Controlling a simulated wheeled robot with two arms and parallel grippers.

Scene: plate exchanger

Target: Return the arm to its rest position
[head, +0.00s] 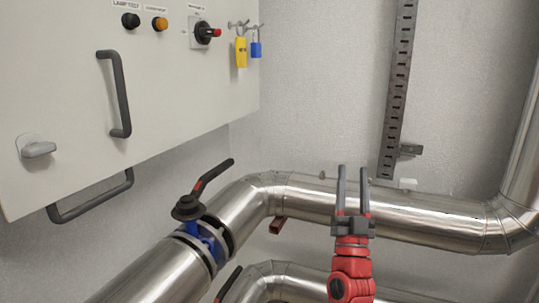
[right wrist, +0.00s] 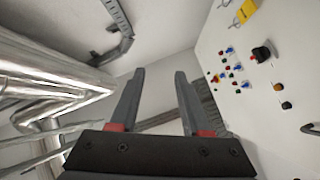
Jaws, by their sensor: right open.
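My right gripper (head: 353,190) is in the head view, right of centre, in front of the silver pipe (head: 430,220), with its two dark fingers pointing up. In the right wrist view its fingers (right wrist: 159,100) are apart with nothing between them. The red wrist of my right arm shows below it in the head view. My left arm and gripper are not in view.
A light cabinet (head: 80,80) with a black handle (head: 117,95), a rotary switch (head: 205,32), a yellow tag (head: 241,52) and a blue padlock (head: 256,50) stands at left. A blue valve with a black lever (head: 212,178) sits on the pipe. A slotted rail (head: 397,90) runs up the wall.

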